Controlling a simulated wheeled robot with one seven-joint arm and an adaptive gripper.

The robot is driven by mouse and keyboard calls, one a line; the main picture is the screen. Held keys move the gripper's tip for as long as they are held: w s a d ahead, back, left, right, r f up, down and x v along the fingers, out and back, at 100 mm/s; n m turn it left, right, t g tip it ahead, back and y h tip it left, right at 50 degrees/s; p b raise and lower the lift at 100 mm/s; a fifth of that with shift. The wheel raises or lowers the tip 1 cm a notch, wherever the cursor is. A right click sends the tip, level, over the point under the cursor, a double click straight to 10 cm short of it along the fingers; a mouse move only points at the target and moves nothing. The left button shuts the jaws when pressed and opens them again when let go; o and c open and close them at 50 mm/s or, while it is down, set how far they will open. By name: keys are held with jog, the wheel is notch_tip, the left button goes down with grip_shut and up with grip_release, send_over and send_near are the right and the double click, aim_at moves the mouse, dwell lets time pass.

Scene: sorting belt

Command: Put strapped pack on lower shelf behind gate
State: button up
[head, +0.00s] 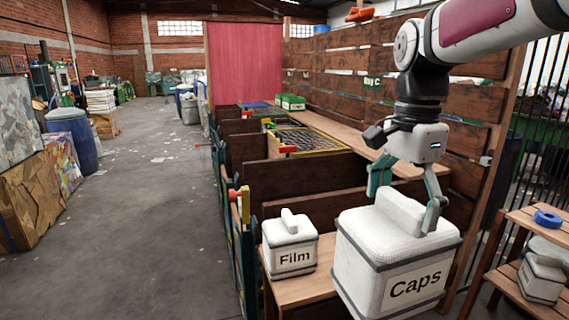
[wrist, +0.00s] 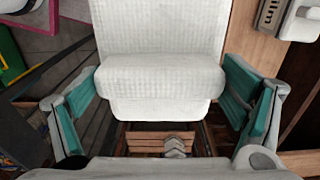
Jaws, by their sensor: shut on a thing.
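The white pack labelled "Caps" (head: 400,275) has grey bands along its edges and a thick top handle (head: 402,208). My gripper (head: 405,206) is shut on this handle, its teal fingers on either side. The pack hangs upright at the right end of a wooden bench; whether it touches the bench I cannot tell. In the wrist view, the pack's white top and handle (wrist: 160,82) lie between the fingers. A wooden rack (head: 510,278) at the far right has a lower shelf with a white banded pack (head: 541,280) on it.
A smaller white "Film" pack (head: 290,258) stands on the bench (head: 300,290), left of Caps. A blue ring (head: 547,218) lies on the rack's top. Dark bars (head: 540,100) stand behind the rack.

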jog(key=shift+w+f, duration=0.25)
jog(key=shift+f, duration=0.1)
jog(key=w+f+n, duration=0.1)
jog(key=f+n, duration=0.1)
jog(key=f, duration=0.2)
jog(key=w+f+n, duration=0.2)
jog(key=f, duration=0.3)
jog(key=w+f+n, duration=0.2)
jog(key=f, duration=0.3)
jog(key=shift+w+d+f, duration=0.1)
jog(key=shift+w+f, duration=0.05)
jog(key=shift+f, duration=0.05)
notch_tip(320, 180, down, 17)
jog(key=n, duration=0.8)
jog(key=shift+w, duration=0.1)
